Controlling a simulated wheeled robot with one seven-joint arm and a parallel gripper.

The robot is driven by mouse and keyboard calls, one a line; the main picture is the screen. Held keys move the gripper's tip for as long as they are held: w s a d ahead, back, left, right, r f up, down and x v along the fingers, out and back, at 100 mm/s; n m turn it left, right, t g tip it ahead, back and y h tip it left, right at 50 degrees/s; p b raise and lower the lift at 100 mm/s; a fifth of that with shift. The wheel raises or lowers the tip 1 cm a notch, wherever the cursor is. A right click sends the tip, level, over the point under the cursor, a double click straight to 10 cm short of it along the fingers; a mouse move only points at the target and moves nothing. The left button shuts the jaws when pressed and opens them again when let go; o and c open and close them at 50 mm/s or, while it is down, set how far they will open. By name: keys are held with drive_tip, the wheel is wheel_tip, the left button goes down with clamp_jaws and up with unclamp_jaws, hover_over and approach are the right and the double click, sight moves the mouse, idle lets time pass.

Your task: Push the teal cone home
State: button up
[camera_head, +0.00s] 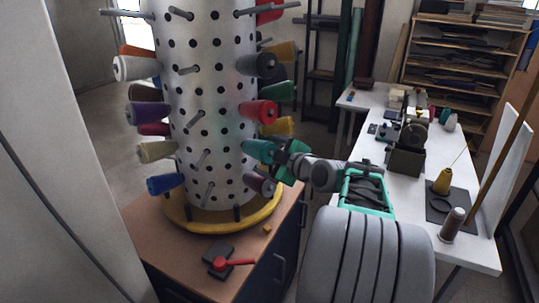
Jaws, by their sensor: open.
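The teal cone (257,149) sits on the right side of the white perforated drum (210,90), level with the lower rows. It lies on its side, and its right end is partly covered by my gripper. How far it is seated on its peg cannot be told. My gripper (281,155) is open at the cone's right end. I cannot tell whether its fingers touch the cone or go around it.
A red cone (260,111) and a yellow cone (279,127) sit just above; a dark purple cone (261,184) sits below. Bare pegs stick out of the drum. Its yellow base ring (212,226) stands on a brown cabinet. A white table (424,190) stands right.

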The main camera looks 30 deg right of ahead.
drive_tip(key=shift+r, duration=0.1)
drive_tip(key=b+v, duration=0.2)
drive_tip(key=v, duration=0.5)
drive_tip(key=s+d+f+m+g+h, duration=0.1)
drive_tip(key=s+f+m+g, duration=1)
drive_tip(key=s+f+m, duration=0.9)
drive_tip(key=s+a+f+n+g+p, duration=0.1)
drive_tip(key=a+f+n+g, duration=0.1)
drive_tip(key=a, duration=0.5)
drive_tip(key=w+a+r+n, duration=0.2)
drive_tip(key=a, duration=0.4)
drive_tip(key=w+a+r+n+t, duration=0.1)
drive_tip(key=w+a+n, duration=0.1)
drive_tip(key=a, duration=0.4)
drive_tip(key=w+a+r+n+p, duration=0.1)
drive_tip(key=w+a+r+n, duration=0.1)
drive_tip(key=a+n, duration=0.2)
drive_tip(key=a, duration=0.3)
drive_tip(key=shift+w+r, duration=0.35)
